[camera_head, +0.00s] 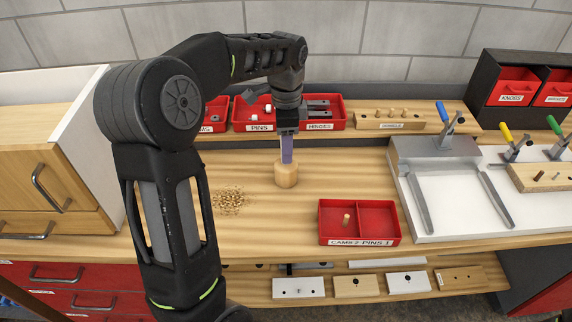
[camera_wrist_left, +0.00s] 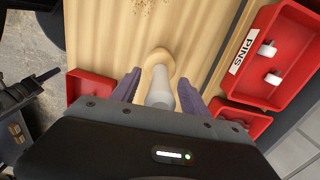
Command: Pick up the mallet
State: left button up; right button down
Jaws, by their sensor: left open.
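The mallet's round wooden head (camera_head: 286,175) rests on the workbench. The mallet stands upright, with its pale handle (camera_wrist_left: 161,92) pointing up toward my left wrist camera. My left gripper (camera_head: 287,156) points straight down above the head. In the left wrist view its purple fingers (camera_wrist_left: 159,78) are apart, one on each side of the handle, with a gap showing. In the head view the fingers hide the handle.
A red two-part tray (camera_head: 360,240) with a peg stands to the right, and wood shavings (camera_head: 229,200) lie to the left. Red bins, including the pins bin (camera_head: 261,127), line the back. A clamp fixture (camera_head: 440,160) stands further right.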

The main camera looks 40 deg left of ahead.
pick_arm(q)
jog(key=shift+f, duration=0.2)
jog(key=shift+c, duration=0.2)
grip_shut()
dwell(0.6)
jog(key=shift+r, duration=0.1)
